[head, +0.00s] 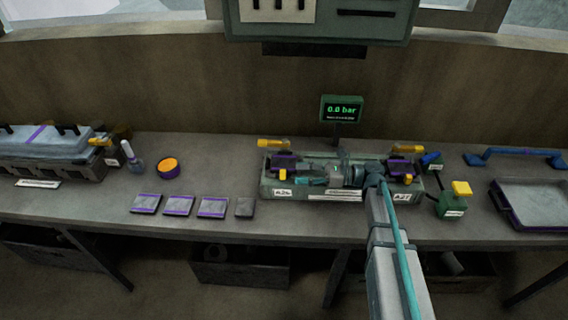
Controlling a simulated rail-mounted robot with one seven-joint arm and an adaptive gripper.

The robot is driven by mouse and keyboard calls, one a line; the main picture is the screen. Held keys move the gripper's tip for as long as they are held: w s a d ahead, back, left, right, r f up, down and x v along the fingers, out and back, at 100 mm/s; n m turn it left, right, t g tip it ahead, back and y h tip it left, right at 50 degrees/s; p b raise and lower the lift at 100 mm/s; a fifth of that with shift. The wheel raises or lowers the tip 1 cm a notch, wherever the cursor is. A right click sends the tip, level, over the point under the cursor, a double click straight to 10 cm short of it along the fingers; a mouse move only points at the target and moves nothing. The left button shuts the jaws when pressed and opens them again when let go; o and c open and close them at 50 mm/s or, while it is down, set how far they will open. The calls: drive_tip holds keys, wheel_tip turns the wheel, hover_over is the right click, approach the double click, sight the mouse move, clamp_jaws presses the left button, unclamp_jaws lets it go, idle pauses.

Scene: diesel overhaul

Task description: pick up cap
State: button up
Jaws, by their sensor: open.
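I cannot tell for sure which thing is the cap. A round dark purple-rimmed piece with an orange top (168,168) sits on the bench left of centre. My gripper (307,181) is open, with its teal fingers pointing left over the grey-green fixture (267,190) labelled A26 and A27. It is far to the right of the orange-topped piece. My gripper and wrist hide the middle of the fixture, and whether anything lies between the fingers is too small to tell. The fixture carries purple blocks and yellow handles at both ends.
Several dark square pads (179,206) line the front edge. A bottle (132,157) and an engine block (50,158) stand left. A green box with a yellow top (453,199), a blue-handled bar (515,153) and a tray (545,192) are right. A display (342,109) reads 0.0 bar.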

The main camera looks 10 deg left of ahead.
sight(283, 171)
drive_tip(key=a+p, duration=0.1)
drive_tip(key=a, duration=0.2)
drive_tip(key=s+a+p, duration=0.1)
drive_tip(key=a, duration=0.2)
drive_tip(key=shift+s+a, duration=0.1)
drive_tip(key=shift+a, duration=0.1)
clamp_jaws()
